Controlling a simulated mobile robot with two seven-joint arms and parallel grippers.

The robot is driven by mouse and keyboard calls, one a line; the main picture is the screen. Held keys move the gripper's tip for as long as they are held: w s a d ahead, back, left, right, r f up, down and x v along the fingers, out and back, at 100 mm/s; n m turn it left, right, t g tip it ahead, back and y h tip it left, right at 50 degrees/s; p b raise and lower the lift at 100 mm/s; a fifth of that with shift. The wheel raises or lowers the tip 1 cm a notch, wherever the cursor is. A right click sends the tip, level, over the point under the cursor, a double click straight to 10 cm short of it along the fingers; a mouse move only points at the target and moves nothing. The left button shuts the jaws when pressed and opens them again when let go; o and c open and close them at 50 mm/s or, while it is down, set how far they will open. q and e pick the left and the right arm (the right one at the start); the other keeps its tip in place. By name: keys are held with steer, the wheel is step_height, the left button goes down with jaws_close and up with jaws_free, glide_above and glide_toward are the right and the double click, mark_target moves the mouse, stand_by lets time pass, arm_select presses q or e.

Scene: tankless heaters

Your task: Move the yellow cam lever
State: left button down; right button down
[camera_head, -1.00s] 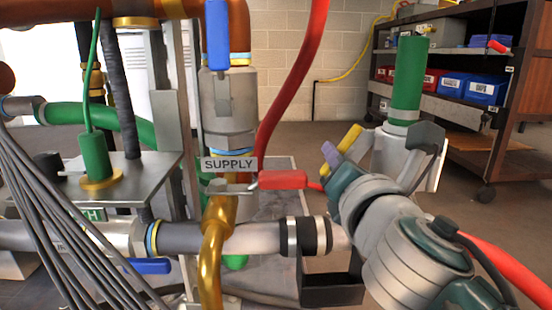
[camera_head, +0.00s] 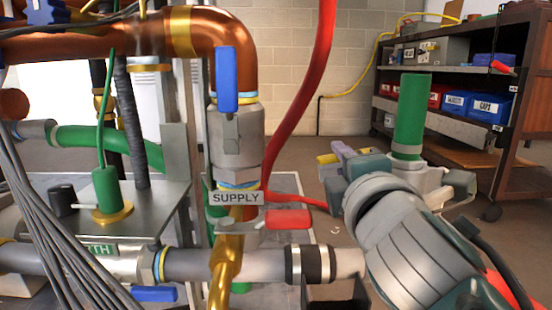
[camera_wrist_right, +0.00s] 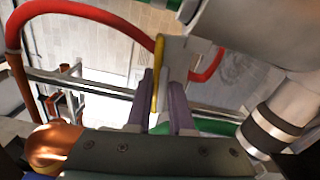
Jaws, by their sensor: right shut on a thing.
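The yellow cam lever (camera_head: 327,159) shows in the head view as a small yellow end at the purple fingers of my right gripper (camera_head: 336,156), left of the metal coupling (camera_head: 405,170) under a green pipe (camera_head: 411,110). In the right wrist view the yellow lever (camera_wrist_right: 159,70) is a thin upright strip between the two purple fingers of my right gripper (camera_wrist_right: 161,88), which is shut on it. Its joint with the coupling is hidden. A dark grey lever (camera_head: 460,184) sits on the coupling's right side. My left gripper is not in view.
A red-handled valve (camera_head: 290,219) stands left of my right gripper below the SUPPLY label (camera_head: 236,198). A blue handle (camera_head: 227,80) is on the pipe above it. A red hose (camera_head: 305,90) hangs behind. A shelf cart (camera_head: 440,104) stands behind on the right.

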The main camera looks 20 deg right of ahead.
steer(key=shift+r+m, duration=0.25)
steer(key=shift+m, duration=0.25)
steer(key=c, duration=1.1)
jaws_free()
steer(key=shift+s, duration=0.1)
steer(key=shift+d, duration=0.1)
